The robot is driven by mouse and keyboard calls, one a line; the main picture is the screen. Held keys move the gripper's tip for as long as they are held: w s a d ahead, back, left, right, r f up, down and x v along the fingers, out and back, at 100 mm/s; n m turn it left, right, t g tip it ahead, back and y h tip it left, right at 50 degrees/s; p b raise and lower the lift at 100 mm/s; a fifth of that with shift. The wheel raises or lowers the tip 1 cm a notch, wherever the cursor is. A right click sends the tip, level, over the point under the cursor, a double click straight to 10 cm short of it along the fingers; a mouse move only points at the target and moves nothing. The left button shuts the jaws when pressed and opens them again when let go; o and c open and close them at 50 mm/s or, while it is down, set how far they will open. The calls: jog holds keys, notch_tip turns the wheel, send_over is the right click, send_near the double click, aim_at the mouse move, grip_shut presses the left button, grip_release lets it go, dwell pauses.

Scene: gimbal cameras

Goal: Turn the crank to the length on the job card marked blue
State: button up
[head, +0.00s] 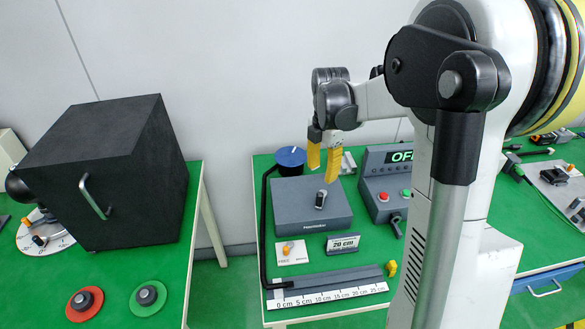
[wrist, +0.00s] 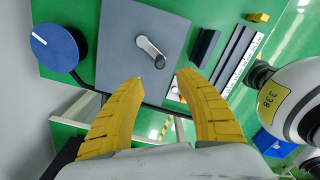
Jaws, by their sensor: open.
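The grey box (head: 302,222) stands on the green bench in the head view. A small crank (head: 321,199) with a dark knob and pale arm is on its top; it also shows in the wrist view (wrist: 150,46). A dark sign (head: 342,243) in front reads 20 cm; I cannot make out a blue mark on it. A white ruler (head: 330,296) in cm lies at the front edge. A blue-topped spool (head: 290,157) stands behind the box. My gripper (head: 324,163) is open and empty above the box, its yellow fingers apart from the crank.
A white card (head: 290,252) with an orange knob lies in front of the box. A control box (head: 384,185) with an OFF display and buttons stands right. A black tube (head: 264,230) runs along the left. A yellow piece (head: 391,268) sits near the ruler's right end.

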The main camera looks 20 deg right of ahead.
aim_at(320, 193)
jog(key=shift+w+d+f, duration=0.1)
jog(key=shift+w+f, duration=0.15)
jog(key=shift+f, duration=0.05)
jog(key=f+b, duration=0.4)
jog(key=f, duration=0.6)
jog(key=shift+s+f, duration=0.2)
grip_shut()
